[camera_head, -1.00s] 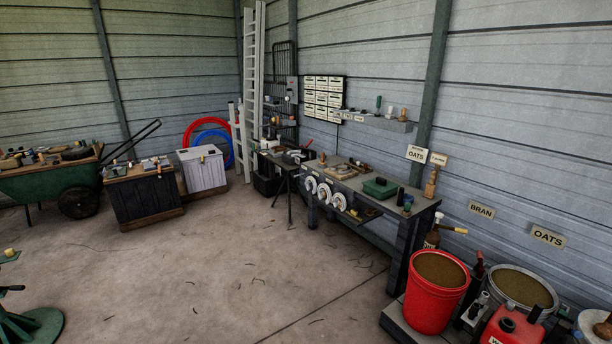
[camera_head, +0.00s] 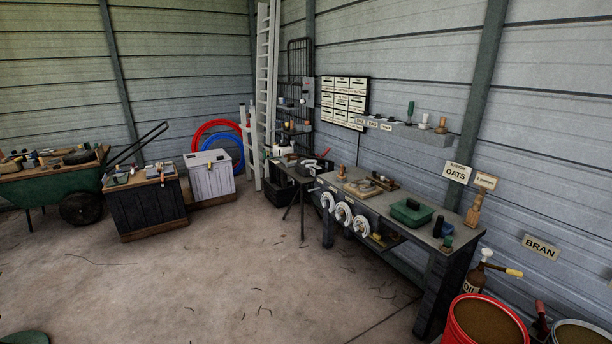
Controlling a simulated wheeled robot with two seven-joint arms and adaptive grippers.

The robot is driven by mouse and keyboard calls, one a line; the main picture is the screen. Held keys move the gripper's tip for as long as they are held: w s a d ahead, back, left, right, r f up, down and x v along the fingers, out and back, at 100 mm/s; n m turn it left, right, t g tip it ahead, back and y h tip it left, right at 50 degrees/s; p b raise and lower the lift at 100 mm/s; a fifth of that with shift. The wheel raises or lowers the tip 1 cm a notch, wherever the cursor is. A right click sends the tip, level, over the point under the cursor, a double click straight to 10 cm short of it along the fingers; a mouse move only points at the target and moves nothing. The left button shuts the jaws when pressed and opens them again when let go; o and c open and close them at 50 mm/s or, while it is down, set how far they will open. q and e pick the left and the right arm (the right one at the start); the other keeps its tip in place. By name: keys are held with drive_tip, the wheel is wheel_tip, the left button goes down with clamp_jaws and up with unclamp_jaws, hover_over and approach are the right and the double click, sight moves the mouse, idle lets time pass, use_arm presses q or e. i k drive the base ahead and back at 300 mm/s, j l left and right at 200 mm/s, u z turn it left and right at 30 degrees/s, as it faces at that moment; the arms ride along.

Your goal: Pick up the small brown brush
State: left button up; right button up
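I cannot single out the small brown brush for certain at this distance. Several small brown things lie on the workbench (camera_head: 405,226), among them a wooden piece (camera_head: 362,188) on its left half. An upright brown wooden thing (camera_head: 474,210) stands at the bench's right end. Small handled tools, one of them brown (camera_head: 441,125), stand on the grey wall shelf (camera_head: 418,135). More small tools lie on the dark wooden chest (camera_head: 147,208) at the left, too small to tell apart. Neither of my grippers is in view.
A small dark stand (camera_head: 300,172) is left of the bench. A red bucket (camera_head: 460,328) stands lower right. The concrete floor (camera_head: 230,270) in the middle is open.

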sight(342, 178)
drive_tip(key=i+j+z, duration=0.1)
drive_tip(key=i, duration=0.8)
drive_tip(key=i+j+z, duration=0.2)
drive_tip(key=i, duration=0.25)
drive_tip(key=i+j+z, duration=0.25)
drive_tip(key=i, duration=0.15)
drive_tip(key=i+j+z, duration=0.1)
drive_tip(key=i+j, duration=0.15)
drive_tip(key=i+j+z, duration=0.1)
drive_tip(key=i+j, duration=0.2)
drive_tip(key=i+j+z, duration=0.1)
drive_tip(key=i+j, duration=0.15)
drive_tip(key=i+j+z, duration=0.1)
drive_tip(key=i+j, duration=0.15)
drive_tip(key=j, duration=0.15)
drive_tip(key=i+j+z, duration=0.25)
drive_tip(key=i+j, duration=0.2)
drive_tip(key=j, duration=0.25)
drive_tip(key=i+j+z, duration=0.1)
drive_tip(key=j, duration=0.3)
drive_tip(key=i+j+z, duration=0.1)
drive_tip(key=i+j, duration=0.2)
drive_tip(key=j, duration=0.1)
